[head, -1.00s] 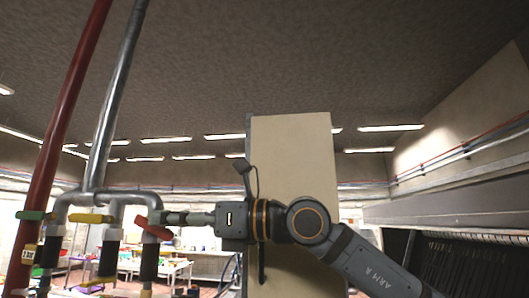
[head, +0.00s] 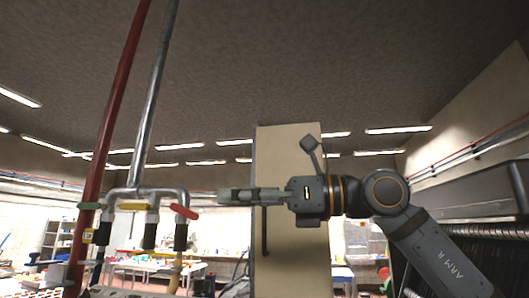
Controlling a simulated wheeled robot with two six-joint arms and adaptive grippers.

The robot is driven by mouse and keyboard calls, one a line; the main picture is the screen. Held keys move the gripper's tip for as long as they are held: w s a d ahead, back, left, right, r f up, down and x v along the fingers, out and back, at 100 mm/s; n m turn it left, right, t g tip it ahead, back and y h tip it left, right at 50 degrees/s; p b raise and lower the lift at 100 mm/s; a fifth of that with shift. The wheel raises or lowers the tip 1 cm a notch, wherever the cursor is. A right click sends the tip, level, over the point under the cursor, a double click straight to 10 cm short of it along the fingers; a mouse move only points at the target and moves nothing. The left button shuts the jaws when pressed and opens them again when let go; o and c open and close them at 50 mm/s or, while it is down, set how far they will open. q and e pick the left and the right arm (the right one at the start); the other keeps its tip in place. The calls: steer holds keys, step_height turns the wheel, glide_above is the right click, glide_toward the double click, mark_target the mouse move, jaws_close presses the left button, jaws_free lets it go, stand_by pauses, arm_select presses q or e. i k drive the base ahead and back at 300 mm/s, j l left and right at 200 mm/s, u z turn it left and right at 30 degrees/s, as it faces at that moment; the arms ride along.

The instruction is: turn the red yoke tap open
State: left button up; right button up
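The red tap handle (head: 184,211) is the rightmost of three on a grey branching pipe (head: 147,191) at the left. It slopes down to the right above a black-sleeved outlet. My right gripper (head: 221,197) points left, a short way right of the red handle and slightly higher in the picture. A gap shows between them, and nothing is seen held. Its fingers are seen side-on, so their opening cannot be judged. My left gripper is out of view.
A yellow handle (head: 133,206) and a green handle (head: 89,205) sit left of the red one. A tall red pipe (head: 112,110) and a grey pipe (head: 156,85) rise beside them. A beige panel (head: 285,160) stands behind my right gripper.

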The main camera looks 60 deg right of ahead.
mark_target(193, 215)
steer(key=k+j, duration=0.4)
steer(key=j, duration=0.2)
steer(key=k+l+u, duration=0.15)
steer(key=l, duration=0.2)
steer(key=l+u, duration=0.15)
steer(key=l, duration=0.2)
steer(key=k+l+u, duration=0.15)
steer(key=l, duration=0.2)
steer(key=k+l+u, duration=0.15)
steer(key=l, duration=0.15)
